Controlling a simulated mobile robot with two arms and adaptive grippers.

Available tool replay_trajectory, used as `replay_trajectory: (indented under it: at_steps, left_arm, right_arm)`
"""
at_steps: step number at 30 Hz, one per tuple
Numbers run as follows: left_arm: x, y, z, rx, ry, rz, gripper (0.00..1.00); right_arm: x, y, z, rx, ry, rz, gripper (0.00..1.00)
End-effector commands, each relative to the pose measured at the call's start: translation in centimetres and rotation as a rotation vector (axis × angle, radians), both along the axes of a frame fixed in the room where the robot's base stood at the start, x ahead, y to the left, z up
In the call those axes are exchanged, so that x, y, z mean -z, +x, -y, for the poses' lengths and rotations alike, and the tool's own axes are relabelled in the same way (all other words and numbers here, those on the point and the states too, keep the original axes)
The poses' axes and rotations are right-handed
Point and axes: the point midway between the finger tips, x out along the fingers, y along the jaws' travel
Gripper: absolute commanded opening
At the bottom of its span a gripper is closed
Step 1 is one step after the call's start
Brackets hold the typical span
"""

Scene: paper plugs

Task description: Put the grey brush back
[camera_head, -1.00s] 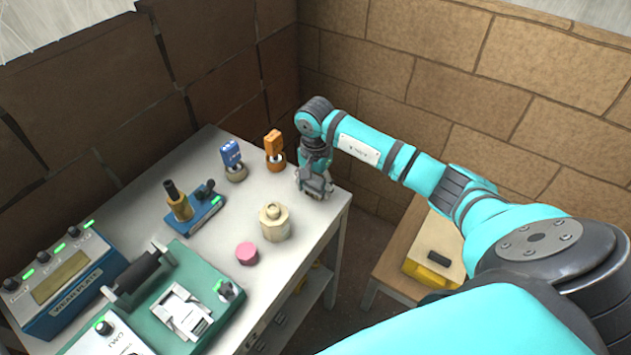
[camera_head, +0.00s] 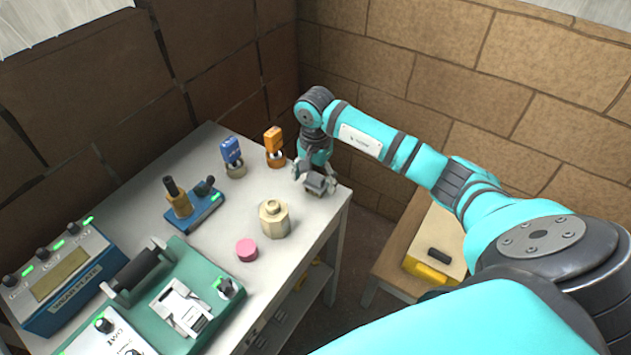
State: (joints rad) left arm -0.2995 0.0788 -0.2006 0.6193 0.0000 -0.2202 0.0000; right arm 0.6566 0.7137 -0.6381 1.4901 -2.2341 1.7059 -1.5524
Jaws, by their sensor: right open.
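My right gripper (camera_head: 315,173) is at the far right corner of the white table, pointing down, with its fingers spread. A small dark grey block (camera_head: 316,184) shows at its fingertips, close to the table top. It may be the grey brush, but it is too small and too much covered by the fingers to be sure. I cannot tell what is under it. A blue-topped piece (camera_head: 231,150) and an orange-topped piece (camera_head: 274,141) stand upright on round bases to its left. My left gripper is not in view.
A cream octagonal piece (camera_head: 274,219) and a pink disc (camera_head: 246,250) stand on the white table (camera_head: 315,228). A blue stand (camera_head: 205,211), green machine (camera_head: 214,278) and blue control box (camera_head: 68,278) are further left. A wooden table (camera_head: 390,272) with a yellow box is at right.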

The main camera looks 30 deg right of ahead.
Motion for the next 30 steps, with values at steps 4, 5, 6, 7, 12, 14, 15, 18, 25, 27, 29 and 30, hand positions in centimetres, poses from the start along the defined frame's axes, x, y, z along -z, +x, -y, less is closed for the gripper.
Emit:
replay_trajectory:
  at_steps: [4,5,6,7,12,14,15,18,25,27,29,30]
  left_arm:
    - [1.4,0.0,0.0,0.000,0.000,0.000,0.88]
    - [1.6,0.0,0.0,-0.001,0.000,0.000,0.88]
    - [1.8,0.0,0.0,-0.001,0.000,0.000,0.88]
    - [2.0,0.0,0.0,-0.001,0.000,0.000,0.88]
    - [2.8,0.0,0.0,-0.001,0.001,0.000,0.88]
    - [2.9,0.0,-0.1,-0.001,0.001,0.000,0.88]
    - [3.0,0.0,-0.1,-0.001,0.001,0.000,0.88]
    - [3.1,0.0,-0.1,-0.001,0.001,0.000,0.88]
    - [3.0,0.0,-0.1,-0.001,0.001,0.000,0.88]
    - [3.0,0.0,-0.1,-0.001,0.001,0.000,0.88]
    - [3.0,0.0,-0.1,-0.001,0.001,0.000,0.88]
    - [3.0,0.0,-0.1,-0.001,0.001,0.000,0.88]
  right_arm:
    - [-2.9,0.1,0.2,-0.001,-0.004,0.006,0.79]
    - [-3.7,0.1,0.2,-0.001,-0.005,0.007,0.79]
    - [-4.6,0.2,0.1,-0.001,-0.004,0.007,0.79]
    - [-5.2,0.2,0.1,-0.001,-0.003,0.007,0.79]
    - [-8.4,0.1,0.1,-0.001,-0.003,0.004,0.79]
    - [-9.2,0.1,0.1,0.000,-0.003,0.003,0.79]
    - [-9.6,0.1,0.0,0.000,-0.002,0.003,0.79]
    - [-10.3,0.0,0.1,0.000,-0.003,0.001,0.79]
    - [-10.6,0.0,0.0,0.000,-0.002,0.000,0.79]
    - [-10.6,0.0,0.0,0.000,-0.002,0.000,0.79]
    - [-10.6,0.0,0.0,0.000,-0.002,0.000,0.79]
    - [-10.6,0.0,0.0,0.000,-0.002,0.000,0.79]
